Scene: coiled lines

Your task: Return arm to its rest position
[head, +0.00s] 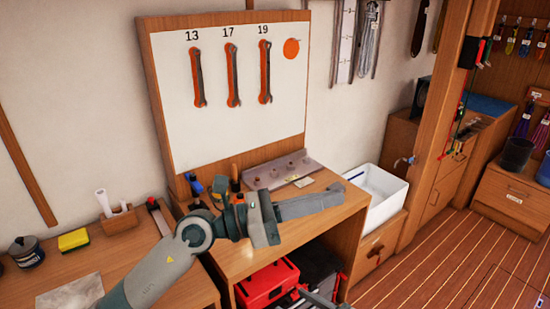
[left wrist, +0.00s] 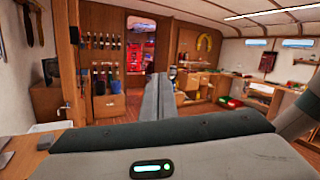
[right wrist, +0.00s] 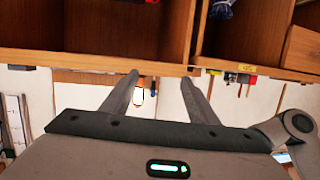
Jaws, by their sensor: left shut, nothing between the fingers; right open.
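My left arm comes in from the lower left of the head view. Its gripper (head: 345,194) is shut and empty, above the wooden bench below the tool board. In the left wrist view the two fingers of the left gripper (left wrist: 160,85) lie together, pointing out into the cabin. My right gripper (right wrist: 160,78) shows in the right wrist view with its fingers apart and nothing between them. It points toward wooden shelving (right wrist: 120,22).
A white board (head: 225,140) holds several wrenches over the bench. A grey metal tray (head: 268,176) and a white bin (head: 385,203) stand near the left gripper. A red toolbox (head: 267,284) sits below. A yellow sponge (head: 73,240) lies at left. The plank floor (head: 440,265) at right is clear.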

